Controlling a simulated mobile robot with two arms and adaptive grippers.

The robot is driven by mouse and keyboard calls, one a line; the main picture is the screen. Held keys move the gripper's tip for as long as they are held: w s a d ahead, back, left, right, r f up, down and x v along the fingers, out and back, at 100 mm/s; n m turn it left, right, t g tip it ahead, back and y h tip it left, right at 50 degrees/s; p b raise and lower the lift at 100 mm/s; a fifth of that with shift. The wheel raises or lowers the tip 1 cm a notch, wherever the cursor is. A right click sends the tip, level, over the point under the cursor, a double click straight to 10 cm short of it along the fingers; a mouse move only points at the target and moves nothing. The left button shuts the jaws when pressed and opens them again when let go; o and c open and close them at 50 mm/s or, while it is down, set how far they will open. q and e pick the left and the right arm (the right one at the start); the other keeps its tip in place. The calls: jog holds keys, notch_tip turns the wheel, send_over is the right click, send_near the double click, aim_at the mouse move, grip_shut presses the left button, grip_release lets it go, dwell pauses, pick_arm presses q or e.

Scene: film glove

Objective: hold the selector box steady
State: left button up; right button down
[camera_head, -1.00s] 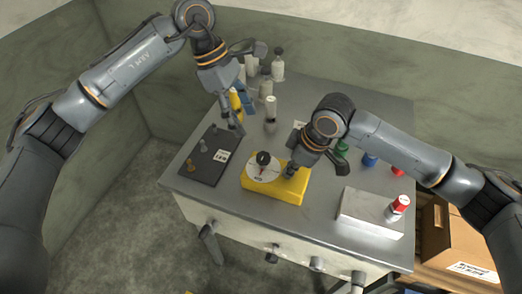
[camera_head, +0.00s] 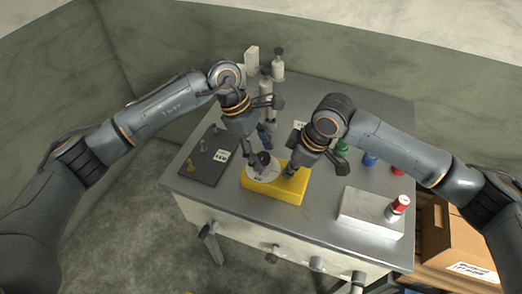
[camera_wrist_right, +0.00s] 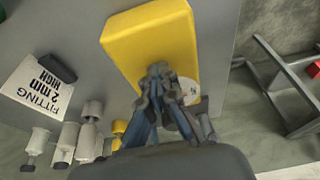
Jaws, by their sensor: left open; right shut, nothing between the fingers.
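The yellow selector box (camera_head: 284,193) lies on the grey table, with a white dial (camera_head: 260,176) and a dark knob on its left part. It also shows in the right wrist view (camera_wrist_right: 148,48). My right gripper (camera_head: 291,171) is shut and empty, its fingertips at the top of the box's right part; in the wrist view the fingertips (camera_wrist_right: 161,74) overlap the box, and I cannot tell whether they touch it. My left gripper (camera_head: 258,157) is open, fingers pointing down around or just above the knob, which it partly hides.
A dark mat (camera_head: 205,155) with small fittings lies left of the box. A light block (camera_head: 362,215) and a red-topped can (camera_head: 397,206) are at the right front. Bottles (camera_head: 278,66) stand behind. A cardboard box (camera_head: 458,240) is beyond the table's right edge.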

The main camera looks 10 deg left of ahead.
pick_arm(q)
jog(key=shift+f, duration=0.1)
jog(key=c, duration=1.2)
